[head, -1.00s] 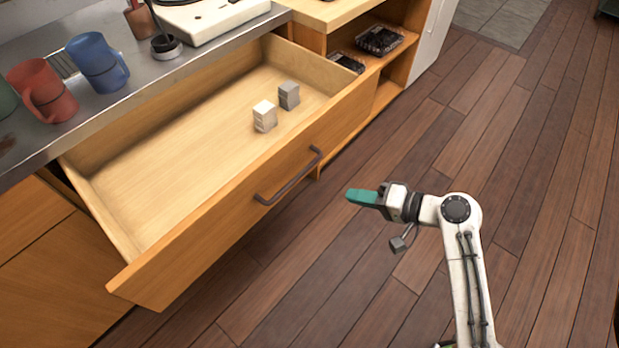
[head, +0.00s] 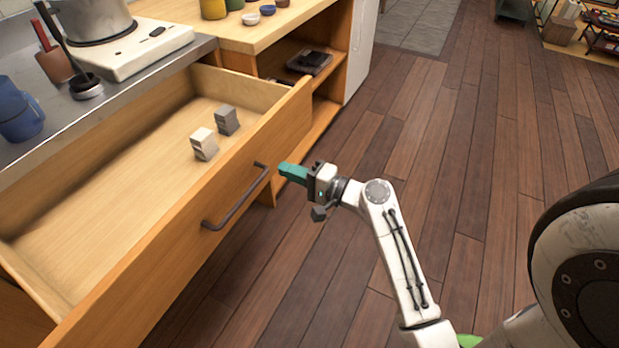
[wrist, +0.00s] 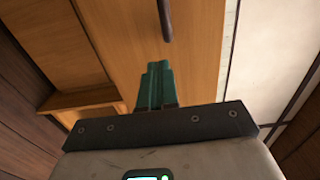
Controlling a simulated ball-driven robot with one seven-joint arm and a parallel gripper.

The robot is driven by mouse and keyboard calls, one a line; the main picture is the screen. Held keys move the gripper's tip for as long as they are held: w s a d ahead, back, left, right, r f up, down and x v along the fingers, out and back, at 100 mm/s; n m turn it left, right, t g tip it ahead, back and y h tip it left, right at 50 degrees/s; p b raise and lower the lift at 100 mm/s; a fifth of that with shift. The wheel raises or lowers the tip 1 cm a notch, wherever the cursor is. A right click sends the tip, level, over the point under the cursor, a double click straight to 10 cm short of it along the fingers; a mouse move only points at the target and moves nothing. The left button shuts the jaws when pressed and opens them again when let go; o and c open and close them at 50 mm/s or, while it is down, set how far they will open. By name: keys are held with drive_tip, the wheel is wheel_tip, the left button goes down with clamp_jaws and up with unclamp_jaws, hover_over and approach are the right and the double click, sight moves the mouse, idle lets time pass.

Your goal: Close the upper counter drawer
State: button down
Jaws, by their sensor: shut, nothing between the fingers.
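The upper counter drawer (head: 180,260) is pulled well out from under the counter, with a dark bar handle (head: 236,198) on its front. In the wrist view, the drawer front (wrist: 120,30) fills the upper middle, and the handle (wrist: 165,18) shows one end at the top. My gripper (head: 283,170) has teal fingers held together with nothing between them. It is beside the drawer front, just right of the handle's far end. In the wrist view, the fingertips (wrist: 158,68) point at the front below the handle. I cannot tell whether they touch it.
Two small blocks, a pale one (head: 204,144) and a grey one (head: 227,120), stand in the drawer. A white cooker (head: 135,48) with a pot (head: 92,18) and a blue mug (head: 18,112) are on the counter. Wooden floor (head: 440,200) to the right is clear.

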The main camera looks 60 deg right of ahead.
sight(263, 160)
drive_tip(key=shift+w, duration=2.25)
drive_tip(key=shift+w, duration=0.1)
